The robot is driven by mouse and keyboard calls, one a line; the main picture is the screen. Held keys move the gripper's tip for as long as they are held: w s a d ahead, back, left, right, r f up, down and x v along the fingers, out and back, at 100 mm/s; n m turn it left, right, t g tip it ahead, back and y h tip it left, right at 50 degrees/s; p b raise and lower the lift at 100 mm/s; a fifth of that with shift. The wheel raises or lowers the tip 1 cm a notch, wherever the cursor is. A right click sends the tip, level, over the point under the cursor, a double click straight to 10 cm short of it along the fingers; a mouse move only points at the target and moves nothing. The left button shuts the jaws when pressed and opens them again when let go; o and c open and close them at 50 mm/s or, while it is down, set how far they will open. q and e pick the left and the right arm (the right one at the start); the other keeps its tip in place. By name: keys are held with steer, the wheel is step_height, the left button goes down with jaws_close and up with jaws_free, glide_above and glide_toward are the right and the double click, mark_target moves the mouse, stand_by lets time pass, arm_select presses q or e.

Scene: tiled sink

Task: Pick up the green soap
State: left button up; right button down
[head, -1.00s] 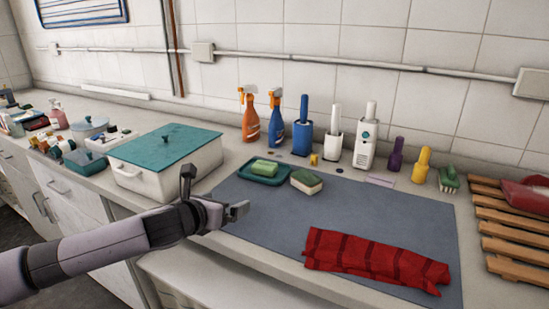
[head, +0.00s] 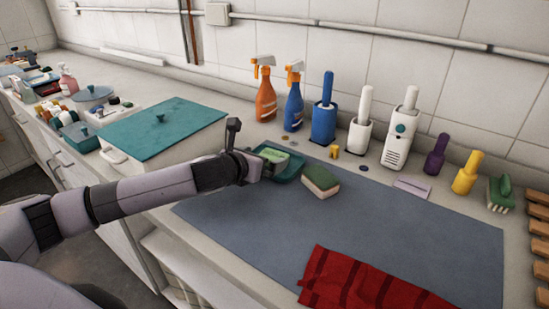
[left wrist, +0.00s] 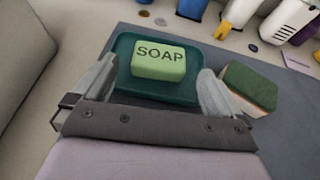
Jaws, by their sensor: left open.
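The green soap (left wrist: 158,62) is a light green bar marked "SOAP". It lies in a dark teal dish (left wrist: 125,50) on the blue-grey mat. In the head view the soap (head: 274,154) and the dish (head: 291,170) are partly hidden behind my left gripper (head: 262,170). In the left wrist view my left gripper (left wrist: 155,92) is open, its two fingers spread at the near left and right of the dish. The soap is ahead of the fingertips, between their lines, and not held. My right gripper is not in view.
A green-and-cream sponge (head: 320,181) sits right of the dish, close to the right finger in the wrist view. A lidded white box (head: 150,150) stands left. Spray bottles (head: 292,97) and brushes stand behind. A red cloth (head: 365,283) lies in front on the mat (head: 400,215).

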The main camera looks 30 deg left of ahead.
mark_target(271, 156)
arm_select(q)
steer(key=shift+f+x, duration=0.15)
steer(key=shift+x, duration=1.15)
steer(key=shift+f+x, duration=0.15)
steer(key=shift+x, duration=1.1)
steer(key=shift+s, duration=0.15)
steer(key=c, duration=1)
steer(key=shift+r, duration=0.15)
